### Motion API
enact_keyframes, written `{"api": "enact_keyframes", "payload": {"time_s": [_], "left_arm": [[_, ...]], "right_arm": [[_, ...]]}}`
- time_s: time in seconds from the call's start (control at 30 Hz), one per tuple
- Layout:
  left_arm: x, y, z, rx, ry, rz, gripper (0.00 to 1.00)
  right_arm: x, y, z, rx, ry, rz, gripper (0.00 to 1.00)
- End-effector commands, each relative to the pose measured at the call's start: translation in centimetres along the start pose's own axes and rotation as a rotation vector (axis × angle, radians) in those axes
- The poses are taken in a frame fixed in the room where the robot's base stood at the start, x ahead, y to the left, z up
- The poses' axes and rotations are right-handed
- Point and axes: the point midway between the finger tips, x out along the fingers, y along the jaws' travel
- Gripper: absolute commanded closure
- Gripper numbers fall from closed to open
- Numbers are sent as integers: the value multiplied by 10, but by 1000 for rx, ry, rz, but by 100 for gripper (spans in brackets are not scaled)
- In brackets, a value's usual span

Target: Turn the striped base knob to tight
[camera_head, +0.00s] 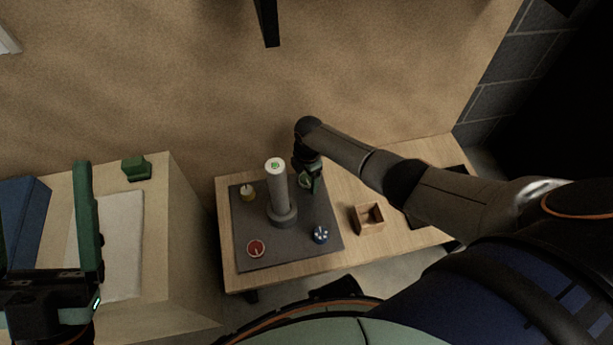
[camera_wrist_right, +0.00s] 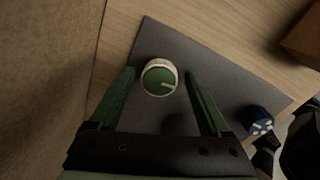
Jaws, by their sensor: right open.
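A round green knob (camera_wrist_right: 160,77) with a pale rim and a white pointer line shows in the right wrist view, on a dark grey mat. My right gripper (camera_wrist_right: 159,73) is open, with one finger on each side of this knob and gaps to both. In the head view the right gripper (camera_head: 311,187) is over the mat's back right and mostly hides the knob. I cannot make out stripes on any knob's base. My left gripper (camera_head: 45,215) is open and empty at the far left.
A small wooden box (camera_head: 369,226) stands right of the mat. A wall rises behind.

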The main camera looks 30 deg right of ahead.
Motion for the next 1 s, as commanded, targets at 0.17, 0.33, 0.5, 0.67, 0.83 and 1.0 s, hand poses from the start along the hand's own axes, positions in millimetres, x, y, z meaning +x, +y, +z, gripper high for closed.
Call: {"api": "enact_keyframes", "payload": {"time_s": [0.17, 0.33, 0.5, 0.67, 0.83, 1.0], "left_arm": [[1, 0, -1, 0, 1, 0, 16], [9, -4, -9, 5, 2, 1, 16], [26, -11, -27, 33, 15, 3, 16], [40, -21, -43, 72, 25, -5, 16], [48, -27, -52, 105, 24, -6, 16], [48, -29, -46, 99, -15, -17, 16]], "right_arm": [[-1, 0, 0, 0, 0, 0, 19], [-17, 0, 0, 0, 0, 0, 19], [-51, 1, 0, -1, 0, 2, 19], [-85, 0, 0, -1, -1, 0, 19], [-112, 0, 0, 0, 0, 1, 19], [-124, 0, 0, 0, 1, 0, 19]]}}
